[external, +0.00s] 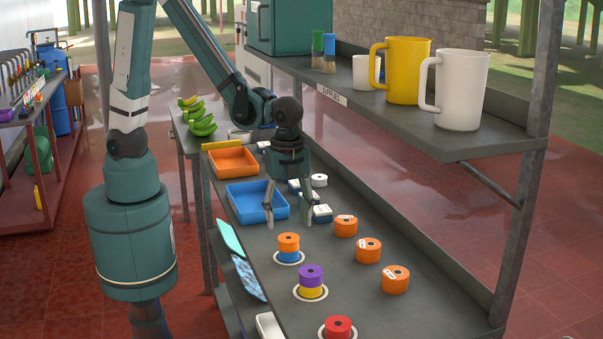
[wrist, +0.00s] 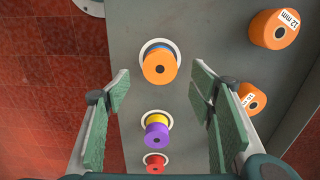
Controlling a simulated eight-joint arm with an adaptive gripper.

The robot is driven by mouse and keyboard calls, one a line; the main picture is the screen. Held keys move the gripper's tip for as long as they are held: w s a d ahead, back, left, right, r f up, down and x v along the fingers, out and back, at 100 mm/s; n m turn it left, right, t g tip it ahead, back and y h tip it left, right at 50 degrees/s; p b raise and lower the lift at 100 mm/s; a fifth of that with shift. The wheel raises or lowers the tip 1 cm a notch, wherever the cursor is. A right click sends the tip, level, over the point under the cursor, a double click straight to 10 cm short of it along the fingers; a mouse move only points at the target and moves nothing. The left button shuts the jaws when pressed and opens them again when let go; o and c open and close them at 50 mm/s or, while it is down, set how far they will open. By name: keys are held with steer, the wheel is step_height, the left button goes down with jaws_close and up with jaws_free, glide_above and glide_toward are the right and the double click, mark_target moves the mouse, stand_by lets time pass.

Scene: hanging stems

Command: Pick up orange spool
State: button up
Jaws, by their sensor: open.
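A small orange spool (external: 288,243) sits on top of a blue spool (external: 289,257), stacked over a white ring on the grey table. In the wrist view the orange spool (wrist: 160,67) lies between the lines of my two fingers, near their tips, with a sliver of blue behind it. My gripper (external: 288,217) is open and empty, pointing down above the table, just beyond the stack in the external view. Its padded fingers (wrist: 160,85) stand wide apart in the wrist view, wider than the spool.
A purple-on-yellow stack (external: 311,278) and a red spool (external: 338,326) stand nearer the camera. Larger labelled orange spools (external: 368,249) line the right side. Blue (external: 281,211) and orange (external: 232,159) trays lie behind. A shelf with mugs (external: 407,70) overhangs at right.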

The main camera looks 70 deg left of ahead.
mark_target(288, 238)
steer(key=shift+f, duration=0.6)
steer(key=shift+f, duration=0.1)
steer(key=shift+f, duration=2.5)
steer(key=c, duration=1)
